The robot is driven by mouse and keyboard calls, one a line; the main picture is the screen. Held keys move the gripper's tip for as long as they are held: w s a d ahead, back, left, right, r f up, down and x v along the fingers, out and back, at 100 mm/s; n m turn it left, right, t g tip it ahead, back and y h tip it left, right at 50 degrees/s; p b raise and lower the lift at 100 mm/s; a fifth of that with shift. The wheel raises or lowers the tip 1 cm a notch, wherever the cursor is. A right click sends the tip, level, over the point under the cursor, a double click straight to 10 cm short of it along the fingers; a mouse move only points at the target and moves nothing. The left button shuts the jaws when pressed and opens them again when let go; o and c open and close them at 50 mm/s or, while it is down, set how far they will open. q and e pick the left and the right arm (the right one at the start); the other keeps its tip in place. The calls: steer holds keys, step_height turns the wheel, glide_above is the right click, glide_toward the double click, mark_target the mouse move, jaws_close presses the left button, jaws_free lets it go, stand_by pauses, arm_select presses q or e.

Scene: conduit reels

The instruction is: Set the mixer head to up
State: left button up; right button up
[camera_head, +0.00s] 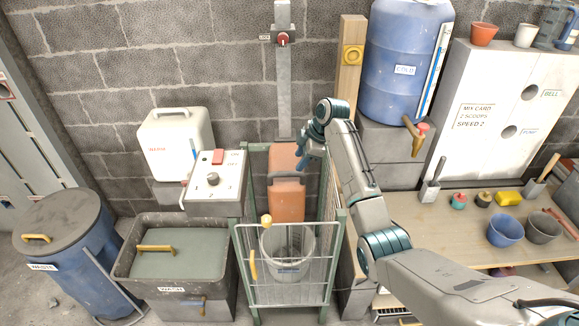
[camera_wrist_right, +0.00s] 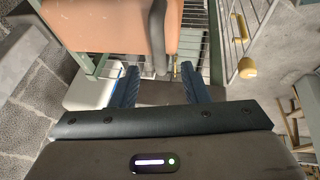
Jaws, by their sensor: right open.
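The orange mixer head (camera_head: 287,203) is inside the green-framed cage, above and behind a grey bucket (camera_head: 287,262). A dark grey handle (camera_head: 287,179) crosses its front. My right gripper (camera_head: 304,154) is open and empty, near the upper part of the head. In the right wrist view, the orange head (camera_wrist_right: 95,25) fills the top. The grey handle (camera_wrist_right: 158,35) points down toward the gap between my open fingers (camera_wrist_right: 158,85); I cannot tell whether they touch it. My left gripper is out of view.
The cage gate (camera_head: 290,285) with a yellow knob is in front of the bucket. A control box (camera_head: 214,185) with a dial and red switch is left of the cage. A blue water barrel (camera_head: 400,60) and a workbench (camera_head: 465,240) are to the right.

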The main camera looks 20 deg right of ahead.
mark_target(288, 172)
steer(key=x, duration=0.2)
steer(key=p+x, duration=0.1)
steer(key=x, duration=0.1)
steer(key=a+x, duration=0.1)
steer(key=x, duration=0.1)
steer(key=shift+w+a, duration=0.1)
steer(key=shift+w, duration=0.35)
steer(key=shift+f+p, duration=0.35)
steer(key=shift+s+f, duration=0.1)
steer(key=shift+f, duration=0.05)
jaws_close()
